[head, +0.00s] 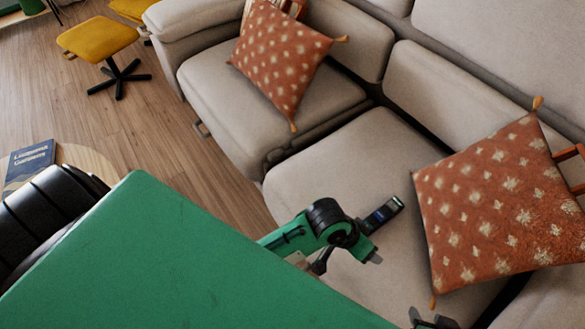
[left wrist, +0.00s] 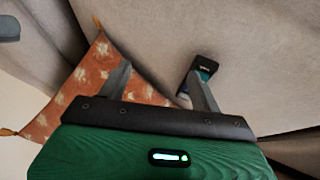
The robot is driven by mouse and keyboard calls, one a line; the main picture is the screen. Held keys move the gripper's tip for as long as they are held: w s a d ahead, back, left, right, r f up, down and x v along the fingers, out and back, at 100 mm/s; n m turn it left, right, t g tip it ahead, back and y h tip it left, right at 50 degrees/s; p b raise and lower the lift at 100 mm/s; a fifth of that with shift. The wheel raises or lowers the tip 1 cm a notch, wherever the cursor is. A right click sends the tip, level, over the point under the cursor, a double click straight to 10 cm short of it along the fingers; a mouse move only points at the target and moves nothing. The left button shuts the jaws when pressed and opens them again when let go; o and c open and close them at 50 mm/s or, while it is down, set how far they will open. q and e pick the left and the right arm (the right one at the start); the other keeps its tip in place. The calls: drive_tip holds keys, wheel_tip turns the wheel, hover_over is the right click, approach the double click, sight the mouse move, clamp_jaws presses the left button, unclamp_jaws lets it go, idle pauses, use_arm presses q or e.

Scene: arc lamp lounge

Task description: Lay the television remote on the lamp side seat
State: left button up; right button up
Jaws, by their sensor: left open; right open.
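The television remote (head: 385,212), small and dark with a bluish patch, lies on the pale middle sofa seat (head: 325,170). In the left wrist view the remote (left wrist: 205,65) is just beyond one fingertip, partly hidden by it. My left gripper (left wrist: 159,72) is open with nothing between its fingers; I cannot tell whether it touches the remote. My right gripper (head: 432,319) shows only as dark parts at the bottom edge of the head view, open. The left seat (head: 225,105) holds a cushion. No lamp shows, so I cannot tell which seat is beside it.
Orange patterned cushions rest on the left (head: 282,58) and right (head: 495,205) of the sofa. A yellow stool (head: 97,38) stands on the wooden floor. A book (head: 30,163) lies on a round table (head: 88,160). The middle seat is bare around the remote.

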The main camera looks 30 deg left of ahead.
use_arm(q)
drive_tip(key=s+a+r+t+y, duration=0.1)
drive_tip(key=s+a, duration=0.3)
drive_tip(key=a, duration=0.3)
drive_tip(key=s+a+r+n+t+y, duration=0.1)
drive_tip(key=s+a+r+t, duration=0.1)
drive_tip(key=s+a, duration=0.3)
drive_tip(key=a, duration=0.2)
drive_tip(key=shift+s+a+r+n+t+y, duration=0.15)
drive_tip(key=shift+a+n+t+y, duration=0.15)
drive_tip(key=shift+a+y, duration=0.1)
drive_tip(key=shift+d, duration=0.1)
